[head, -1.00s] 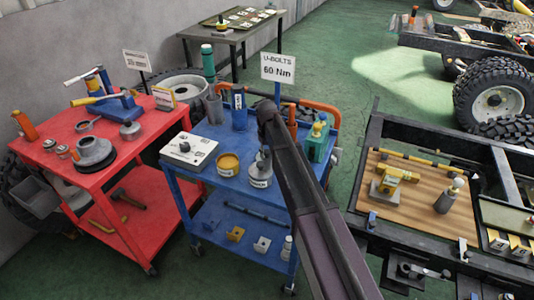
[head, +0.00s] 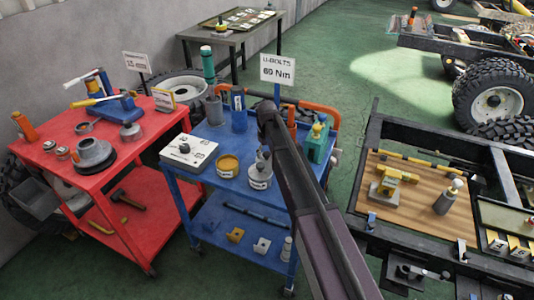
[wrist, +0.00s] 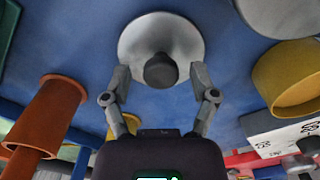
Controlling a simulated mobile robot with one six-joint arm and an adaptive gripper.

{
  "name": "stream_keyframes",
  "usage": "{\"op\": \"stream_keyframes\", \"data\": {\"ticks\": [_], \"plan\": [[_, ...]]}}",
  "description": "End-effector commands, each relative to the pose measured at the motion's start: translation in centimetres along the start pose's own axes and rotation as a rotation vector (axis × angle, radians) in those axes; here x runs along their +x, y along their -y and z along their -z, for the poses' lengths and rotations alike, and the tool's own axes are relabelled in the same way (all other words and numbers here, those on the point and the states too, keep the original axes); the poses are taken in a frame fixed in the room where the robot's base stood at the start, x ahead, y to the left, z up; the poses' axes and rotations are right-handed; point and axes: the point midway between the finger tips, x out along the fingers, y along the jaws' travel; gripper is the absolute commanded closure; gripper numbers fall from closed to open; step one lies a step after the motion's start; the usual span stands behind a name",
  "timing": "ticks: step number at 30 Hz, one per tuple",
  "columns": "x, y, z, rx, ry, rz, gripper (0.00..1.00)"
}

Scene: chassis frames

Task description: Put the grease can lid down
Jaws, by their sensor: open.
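The grease can lid (wrist: 139,35) is a pale grey disc with a dark knob (wrist: 160,72). In the wrist view it lies against the blue cart top. My gripper (wrist: 159,80) is open, its fingers on either side of the knob with a gap on both sides. Small grey shapes just behind the can are hard to tell apart.
A yellow tub (head: 228,167) and a white box (head: 188,153) stand left of the can on the blue cart (head: 221,187). The red cart (head: 95,185) stands further left.

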Motion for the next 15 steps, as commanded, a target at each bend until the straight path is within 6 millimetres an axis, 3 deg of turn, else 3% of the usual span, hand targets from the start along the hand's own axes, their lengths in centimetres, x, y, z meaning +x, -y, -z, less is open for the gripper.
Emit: {"op": "stream_keyframes", "data": {"ticks": [15], "plan": [[-4.5,0.0,0.0,0.0,0.0,0.0,0.24]]}}
